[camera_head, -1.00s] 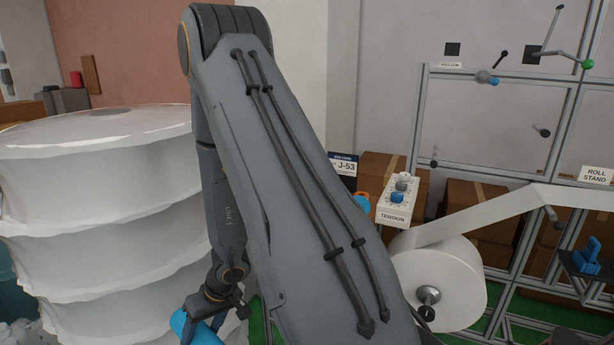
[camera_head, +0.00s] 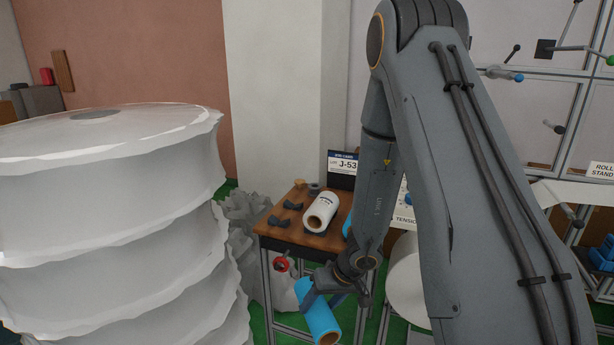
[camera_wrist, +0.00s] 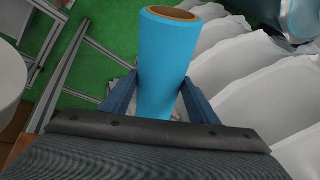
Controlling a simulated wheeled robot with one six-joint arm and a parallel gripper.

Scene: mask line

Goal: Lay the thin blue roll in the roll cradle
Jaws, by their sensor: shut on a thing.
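My gripper (camera_head: 335,290) is shut on a blue roll (camera_head: 322,322) with a brown cardboard core, held tilted in front of the small wooden table and below its top. In the wrist view the blue roll (camera_wrist: 165,60) sits between both fingers (camera_wrist: 155,100), its open core end pointing away from the palm. On the wooden table (camera_head: 285,235) are dark cradle blocks (camera_head: 279,221); those on the left are empty. A white roll (camera_head: 320,212) rests on dark blocks at the table's middle. Another blue thing (camera_head: 347,226) at the table's right is mostly hidden by my arm.
A tall stack of white wrapped rolls (camera_head: 105,220) fills the left. A pale bag with a red ring (camera_head: 283,265) stands below the table. A large white roll (camera_head: 405,285) is partly hidden behind my arm.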

